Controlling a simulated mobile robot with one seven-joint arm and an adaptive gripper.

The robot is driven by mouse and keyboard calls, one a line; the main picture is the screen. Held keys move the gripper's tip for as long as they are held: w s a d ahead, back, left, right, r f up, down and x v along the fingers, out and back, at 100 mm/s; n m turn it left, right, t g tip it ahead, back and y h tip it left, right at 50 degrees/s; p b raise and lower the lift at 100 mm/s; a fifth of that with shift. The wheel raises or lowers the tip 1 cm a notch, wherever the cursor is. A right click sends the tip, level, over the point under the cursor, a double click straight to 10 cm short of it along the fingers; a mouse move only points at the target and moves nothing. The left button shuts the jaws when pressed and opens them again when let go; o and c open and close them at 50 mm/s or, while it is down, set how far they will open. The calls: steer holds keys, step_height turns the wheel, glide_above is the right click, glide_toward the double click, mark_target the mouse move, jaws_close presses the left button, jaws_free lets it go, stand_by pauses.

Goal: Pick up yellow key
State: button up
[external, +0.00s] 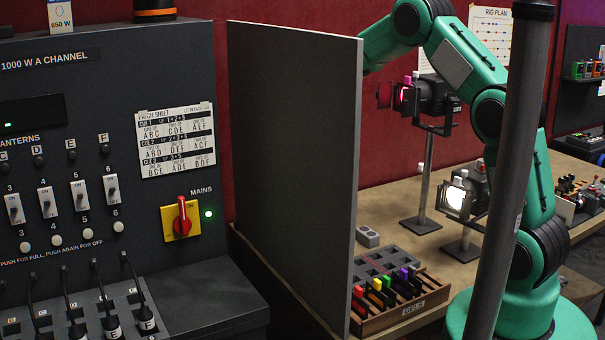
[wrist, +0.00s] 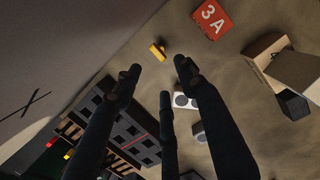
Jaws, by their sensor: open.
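The yellow key (wrist: 158,50) is a small yellow piece on the tan bench top in the wrist view, near the top centre. My gripper (wrist: 160,75) is open and empty, with its dark fingers spread below the key in the picture. The key lies just beyond the fingertips, apart from them; the height between them is hard to tell. In the external view the grey partition hides my gripper, and the key does not show there.
A grey partition (external: 295,170) stands beside my arm. A gel rack (external: 400,310) with coloured gels also shows in the wrist view (wrist: 118,128). Lamps on stands (external: 425,170) rise behind.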

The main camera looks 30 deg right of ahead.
steer(key=shift+f, duration=0.2)
steer(key=shift+a+f, duration=0.25)
steer(key=shift+f, duration=1.15)
steer(key=shift+a+f, duration=0.2)
steer(key=shift+f, duration=1.2)
steer(key=shift+a+f, duration=0.25)
steer(key=shift+f, duration=1.15)
steer(key=shift+f, duration=0.15)
steer(key=shift+a+f+b, duration=0.2)
steer(key=shift+a+f, duration=0.05)
steer(key=shift+f, duration=1)
steer(key=shift+a+f+b, duration=0.2)
steer(key=shift+a+f, duration=0.05)
steer(key=shift+f, duration=0.95)
jaws_close()
